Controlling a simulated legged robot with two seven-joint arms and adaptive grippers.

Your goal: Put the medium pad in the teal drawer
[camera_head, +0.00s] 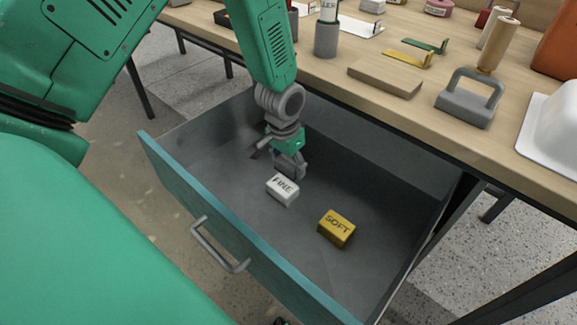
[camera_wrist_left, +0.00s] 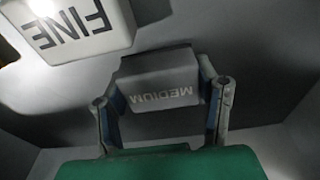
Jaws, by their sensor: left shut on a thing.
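The teal drawer (camera_head: 183,192) is pulled open below the table, with a dark grey inside. My left gripper (camera_head: 283,160) reaches down into it from above. In the left wrist view its fingers (camera_wrist_left: 165,105) are shut on the medium pad (camera_wrist_left: 158,82), a grey block marked MEDIUM. In the head view the pad is at the fingertips (camera_head: 291,165), mostly hard to tell from the gripper. I cannot tell whether the pad touches the drawer floor. My right gripper is not in view.
In the drawer lie a white FINE block (camera_head: 283,189), close to the gripper, and a yellow SOFT block (camera_head: 336,229). The wooden table (camera_head: 330,72) above holds a grey trowel-like tool (camera_head: 470,99), a flat tan block (camera_head: 385,78) and a white tub shell (camera_head: 553,130).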

